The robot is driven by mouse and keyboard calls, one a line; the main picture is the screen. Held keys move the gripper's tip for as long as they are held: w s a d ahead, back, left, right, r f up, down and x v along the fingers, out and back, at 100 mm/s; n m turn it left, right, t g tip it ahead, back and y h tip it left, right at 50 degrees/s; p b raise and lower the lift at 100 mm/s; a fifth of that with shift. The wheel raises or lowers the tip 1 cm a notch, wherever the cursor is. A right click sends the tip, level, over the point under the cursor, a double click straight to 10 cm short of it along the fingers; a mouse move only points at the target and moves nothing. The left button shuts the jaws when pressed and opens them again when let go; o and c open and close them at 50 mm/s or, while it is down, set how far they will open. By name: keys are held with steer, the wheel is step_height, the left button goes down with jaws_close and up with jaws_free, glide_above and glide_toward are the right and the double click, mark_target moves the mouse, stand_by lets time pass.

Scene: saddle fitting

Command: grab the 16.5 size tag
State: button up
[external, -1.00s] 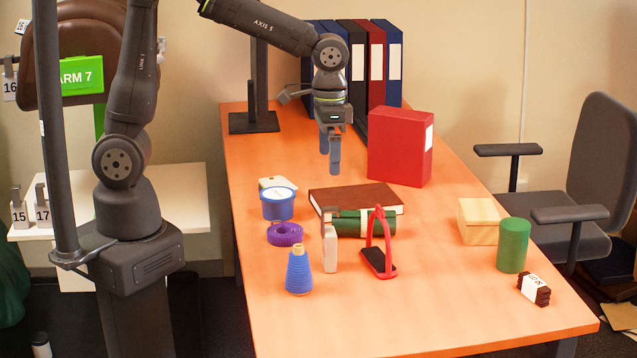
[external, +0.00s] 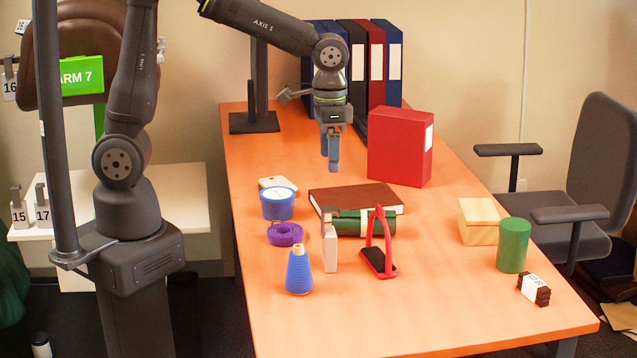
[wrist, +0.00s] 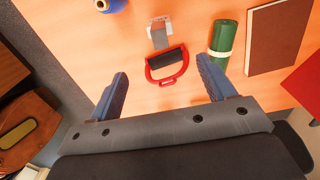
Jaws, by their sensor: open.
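A pale tag with a grey hook (external: 330,246) stands on the orange table in the external view, left of the red stirrup; no number is readable on it. The tag (wrist: 160,33) also shows in the wrist view, beyond the red stirrup. A tag marked 16 (external: 10,87) hangs by the brown saddle at far left. Tags marked 15 (external: 19,216) and 17 (external: 43,214) stand on the white side table. My gripper (external: 331,164) is open and empty above the orange table, behind the brown book. Its blue fingers (wrist: 162,68) point toward the stirrup area in the wrist view.
The red stirrup (external: 379,258) is close beside the pale tag, with a green roll (external: 352,224) behind. A blue thread cone (external: 299,272) and purple coil (external: 285,234) are left of it. A red binder (external: 400,148) stands right of my gripper. The front table area is clear.

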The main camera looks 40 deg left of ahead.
steer(key=t+h, duration=0.3)
glide_above(325, 231)
steer(key=s+a, duration=0.1)
steer(key=shift+f, duration=5.7)
steer(key=shift+w+d+f+m, duration=0.15)
steer(key=shift+f, duration=0.8)
steer(key=shift+w+d+f+m, duration=0.15)
steer(key=shift+f, duration=0.75)
steer(key=shift+w+d+f, duration=0.2)
steer(key=shift+d+f, duration=0.05)
steer(key=shift+f, duration=0.35)
steer(key=shift+c, duration=0.3)
steer(key=c, duration=1.3)
